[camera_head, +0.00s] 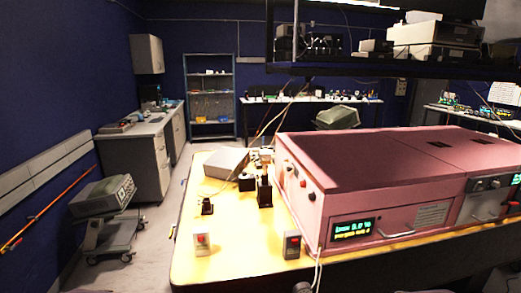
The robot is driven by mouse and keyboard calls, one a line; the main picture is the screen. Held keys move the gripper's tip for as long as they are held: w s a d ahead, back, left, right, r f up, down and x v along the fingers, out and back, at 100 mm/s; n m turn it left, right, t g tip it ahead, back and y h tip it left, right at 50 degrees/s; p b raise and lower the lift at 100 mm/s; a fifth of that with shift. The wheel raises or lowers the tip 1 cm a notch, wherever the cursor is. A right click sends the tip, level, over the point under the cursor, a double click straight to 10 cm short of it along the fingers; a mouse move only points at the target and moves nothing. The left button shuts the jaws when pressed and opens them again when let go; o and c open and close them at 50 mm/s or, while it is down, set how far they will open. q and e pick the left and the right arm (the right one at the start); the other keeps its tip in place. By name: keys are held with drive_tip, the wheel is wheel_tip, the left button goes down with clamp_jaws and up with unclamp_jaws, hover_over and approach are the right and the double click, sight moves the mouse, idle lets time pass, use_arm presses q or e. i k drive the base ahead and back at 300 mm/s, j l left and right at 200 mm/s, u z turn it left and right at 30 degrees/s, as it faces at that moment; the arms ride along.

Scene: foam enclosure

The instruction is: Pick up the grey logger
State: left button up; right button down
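A small dark grey box with a light face and a red spot (292,244) stands upright near the front edge of the yellow table, just left of the pink instrument; it looks like the grey logger. A similar but paler, whitish box with a red spot (201,241) stands to its left, near the table's front left. The two are clearly apart. Neither of my grippers can be made out in the head view. A small dark rounded shape cut off by the bottom edge cannot be identified.
The large pink instrument (370,165) fills the right of the yellow table (235,262). Behind the boxes stand a small black block (207,206), a black post fixture (264,190) and a grey case (227,160). A shelf hangs above. Table between the two boxes is clear.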

sight(290, 252)
drive_tip(key=i+l+u, duration=0.1)
drive_tip(key=l+u, duration=0.25)
drive_tip(key=l, duration=0.5)
drive_tip(key=l+u, duration=0.4)
drive_tip(key=l, duration=0.45)
drive_tip(key=k+l+u, duration=0.2)
drive_tip(key=l, duration=0.15)
